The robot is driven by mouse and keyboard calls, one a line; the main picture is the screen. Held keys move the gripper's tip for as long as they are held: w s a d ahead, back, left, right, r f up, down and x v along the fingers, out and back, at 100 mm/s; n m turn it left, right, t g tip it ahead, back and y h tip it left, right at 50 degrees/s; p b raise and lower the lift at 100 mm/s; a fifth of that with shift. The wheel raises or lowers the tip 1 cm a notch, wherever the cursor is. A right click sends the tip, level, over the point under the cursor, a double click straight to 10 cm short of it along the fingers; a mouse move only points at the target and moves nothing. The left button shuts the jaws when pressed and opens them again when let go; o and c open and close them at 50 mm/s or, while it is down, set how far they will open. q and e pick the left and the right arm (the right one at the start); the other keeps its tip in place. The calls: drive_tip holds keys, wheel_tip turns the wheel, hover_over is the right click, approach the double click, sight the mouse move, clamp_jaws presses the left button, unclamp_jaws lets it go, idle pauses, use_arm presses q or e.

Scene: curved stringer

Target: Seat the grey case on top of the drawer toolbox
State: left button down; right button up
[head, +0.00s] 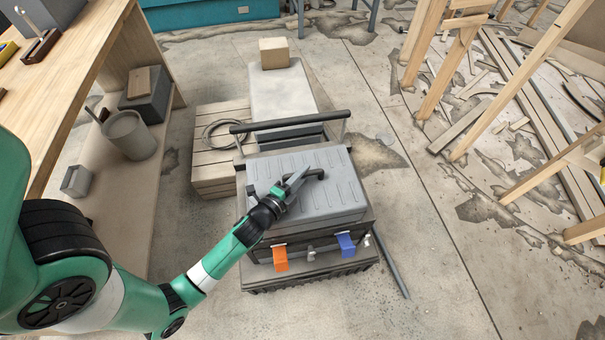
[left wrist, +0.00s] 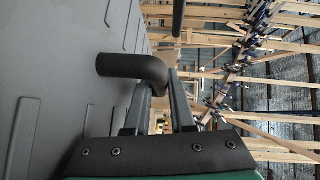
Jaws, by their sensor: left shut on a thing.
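The grey case (head: 325,205) has a ribbed lid and a dark handle (head: 318,174) on top. It lies over the dark drawer toolbox (head: 328,259), which has an orange latch (head: 280,259) and a blue latch (head: 346,245) at its front. I cannot tell whether a thin gap is left between them. My left gripper (head: 299,179) is shut on the case's handle. In the left wrist view the dark handle (left wrist: 135,66) lies at the fingertips, beside the grey lid (left wrist: 60,80). My right gripper is not in view.
A dark push bar (head: 290,120) stands behind the case. A wooden crate (head: 213,165) with a coiled cable is to its left. A workbench (head: 70,60) with a bucket (head: 130,135) below is farther left. Timber frames (head: 440,80) stand at right. Floor between is mostly clear.

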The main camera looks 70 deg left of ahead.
use_arm(q)
drive_tip(key=shift+w+f+b, duration=0.1)
drive_tip(key=shift+f+b, duration=0.65)
drive_tip(key=shift+b, duration=0.15)
idle(0.5)
drive_tip(key=c, duration=0.7)
unclamp_jaws()
drive_tip(key=shift+f, duration=0.3)
drive_tip(key=b+v, duration=0.3)
drive_tip(key=v, duration=0.8)
drive_tip(key=shift+s+r, duration=0.2)
drive_tip(key=shift+s, duration=0.15)
drive_tip(key=shift+r, duration=0.1)
